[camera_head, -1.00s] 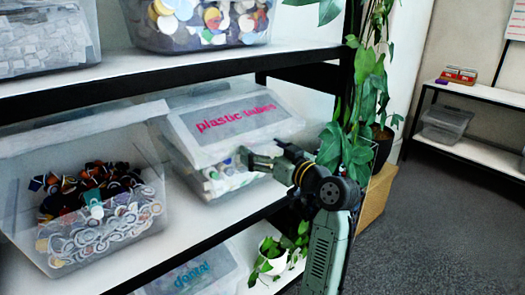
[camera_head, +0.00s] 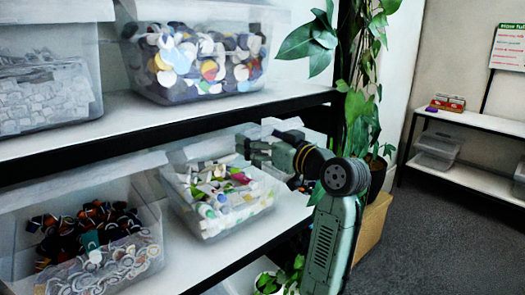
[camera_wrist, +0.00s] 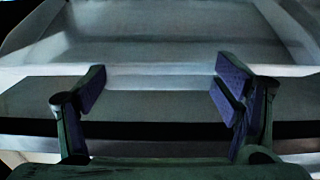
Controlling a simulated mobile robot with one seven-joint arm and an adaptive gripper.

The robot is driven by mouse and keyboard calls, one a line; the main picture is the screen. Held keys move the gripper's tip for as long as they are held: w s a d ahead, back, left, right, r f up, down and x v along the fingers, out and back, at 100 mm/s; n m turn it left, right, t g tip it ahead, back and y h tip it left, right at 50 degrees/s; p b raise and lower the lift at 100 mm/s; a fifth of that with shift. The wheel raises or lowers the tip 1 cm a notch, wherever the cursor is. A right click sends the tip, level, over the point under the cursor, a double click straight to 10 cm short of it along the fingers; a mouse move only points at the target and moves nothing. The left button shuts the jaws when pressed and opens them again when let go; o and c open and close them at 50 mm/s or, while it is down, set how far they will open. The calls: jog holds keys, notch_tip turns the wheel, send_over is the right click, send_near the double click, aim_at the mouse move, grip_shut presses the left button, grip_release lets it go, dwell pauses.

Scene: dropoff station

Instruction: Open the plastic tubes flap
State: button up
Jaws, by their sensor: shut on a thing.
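The clear plastic tubes box (camera_head: 207,232) stands on the middle shelf. It is open at the top, and white, green and purple tubes (camera_head: 225,192) show inside. Its translucent flap (camera_head: 205,143) appears raised at the back, and its pink label is not visible. My gripper (camera_head: 243,147) is at the back right of the box, above the tubes, and partly hides the flap. In the wrist view, my fingers (camera_wrist: 158,92) stand apart on either side of a pale translucent edge, which I take to be the flap. The exact contact is unclear.
A clear bin of dark and patterned caps (camera_head: 95,245) stands left of the box. The upper shelf (camera_head: 230,110) with more bins is close above. A plant (camera_head: 360,100) hangs at the right, beside my arm. Open floor (camera_head: 445,230) lies further right.

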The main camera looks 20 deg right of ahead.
jog(key=shift+w+a+r+p, duration=0.15)
jog(key=shift+w+r, duration=0.1)
jog(key=shift+r, duration=0.45)
jog(key=shift+w+a+r+p, duration=0.1)
jog(key=shift+w+r+p, duration=0.1)
jog(key=shift+r, duration=0.45)
jog(key=o, duration=1.6)
jog(key=shift+d, duration=0.1)
jog(key=v, duration=1.2)
jog(key=shift+f, duration=0.1)
